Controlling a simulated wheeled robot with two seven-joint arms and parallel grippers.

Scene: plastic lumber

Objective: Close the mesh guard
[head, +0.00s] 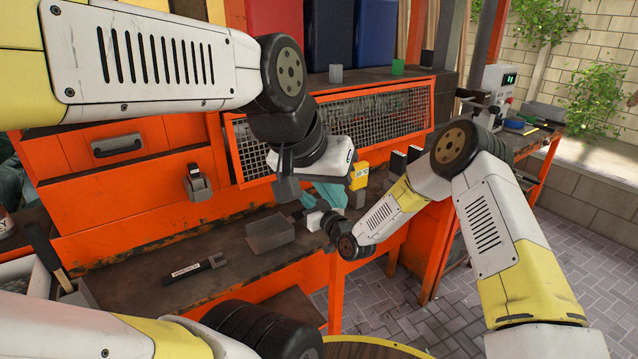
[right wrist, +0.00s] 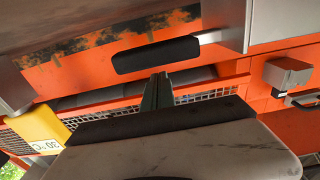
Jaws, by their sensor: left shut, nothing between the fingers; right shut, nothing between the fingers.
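The mesh guard (head: 375,120) is a wire panel in an orange frame on the front of the orange bench, below the upper shelf. My left arm hides part of its left and middle. My left gripper (head: 328,195) is shut and empty, pointing down in front of the guard's lower edge. My right gripper (head: 309,202) is close beside it, partly overlapped. In the right wrist view its dark green fingers (right wrist: 158,90) are together and empty, in front of the orange rail and mesh (right wrist: 205,97). I cannot tell whether either gripper touches the guard.
A yellow box (head: 359,176) stands just right of my left gripper; it also shows in the right wrist view (right wrist: 38,125). A grey block (head: 270,232) and a dark labelled tool (head: 195,268) lie on the lower bench. A grey cup (head: 335,73) and green cup (head: 398,66) stand on the shelf.

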